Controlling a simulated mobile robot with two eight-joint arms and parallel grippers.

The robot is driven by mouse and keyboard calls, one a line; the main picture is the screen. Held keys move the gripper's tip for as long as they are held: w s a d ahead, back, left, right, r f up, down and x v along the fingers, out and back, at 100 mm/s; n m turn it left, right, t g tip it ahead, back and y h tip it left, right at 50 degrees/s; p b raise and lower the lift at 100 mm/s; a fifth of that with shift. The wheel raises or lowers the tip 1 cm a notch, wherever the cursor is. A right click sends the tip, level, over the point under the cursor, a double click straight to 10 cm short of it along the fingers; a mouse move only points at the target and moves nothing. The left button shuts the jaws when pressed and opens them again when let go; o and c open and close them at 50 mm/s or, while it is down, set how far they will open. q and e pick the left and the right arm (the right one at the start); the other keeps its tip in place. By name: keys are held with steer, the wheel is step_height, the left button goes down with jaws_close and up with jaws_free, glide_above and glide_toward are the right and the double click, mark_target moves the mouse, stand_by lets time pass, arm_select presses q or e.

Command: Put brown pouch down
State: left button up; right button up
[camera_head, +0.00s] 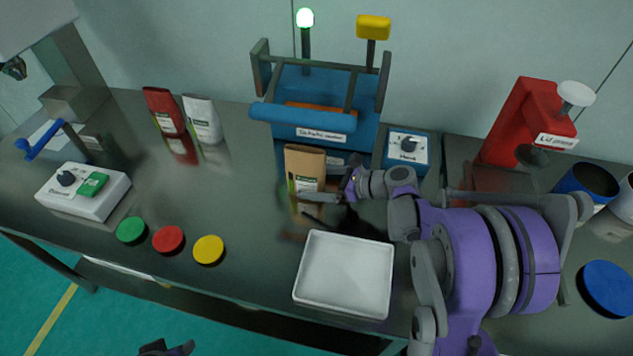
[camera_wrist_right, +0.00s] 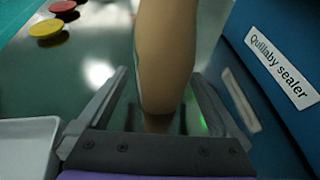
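The brown pouch (camera_head: 305,165) stands upright at the middle of the bench, just in front of the blue sealer. It also shows in the right wrist view (camera_wrist_right: 165,55), where its base seems to meet the dark bench top. My right gripper (camera_head: 322,202) is low beside the pouch. In the wrist view its two fingers (camera_wrist_right: 160,95) are spread, one on each side of the pouch, with a visible gap at the lower part. A dark piece at the bottom edge of the head view appears to be my left gripper (camera_head: 166,348); its fingers are unclear.
The blue sealer (camera_head: 300,115) stands behind the pouch. An empty white tray (camera_head: 345,310) lies in front. Red (camera_head: 163,110) and white (camera_head: 202,118) pouches stand left. Green (camera_head: 131,230), red (camera_head: 168,240) and yellow (camera_head: 208,249) discs lie front left. The red lid press (camera_head: 520,120) is right.

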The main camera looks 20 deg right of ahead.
steer(key=shift+d+r, duration=0.1)
steer(key=shift+r, duration=0.1)
steer(key=v, duration=1.1)
steer(key=shift+s+d, duration=0.2)
steer(key=shift+s, duration=0.2)
